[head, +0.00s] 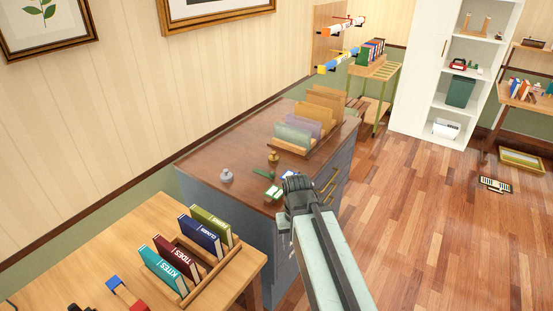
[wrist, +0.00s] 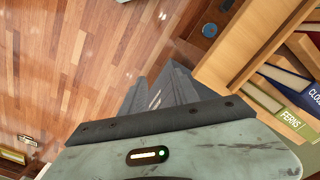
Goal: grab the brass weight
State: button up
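The brass weight (head: 273,158) is small and gold-coloured. In the head view it stands upright on the brown top of the grey-blue cabinet (head: 215,152), near its middle. My gripper (head: 297,184) is to the right of the weight and nearer to me, by the cabinet's front edge, apart from the weight. In the wrist view the dark grey fingers (wrist: 160,90) point toward the floor and the cabinet side. The brass weight does not show there.
A silver weight (head: 226,175) stands left of the brass one. Green and white items (head: 272,191) lie near my gripper. A file rack (head: 305,125) stands behind. A table with a book rack (head: 205,278) is in front. The floor (head: 430,235) at right is mostly clear.

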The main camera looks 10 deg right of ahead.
aim_at(273, 158)
jog(key=u, duration=4.25)
jog(key=k, duration=2.8)
jog(key=z, duration=1.05)
jog(key=i, duration=1)
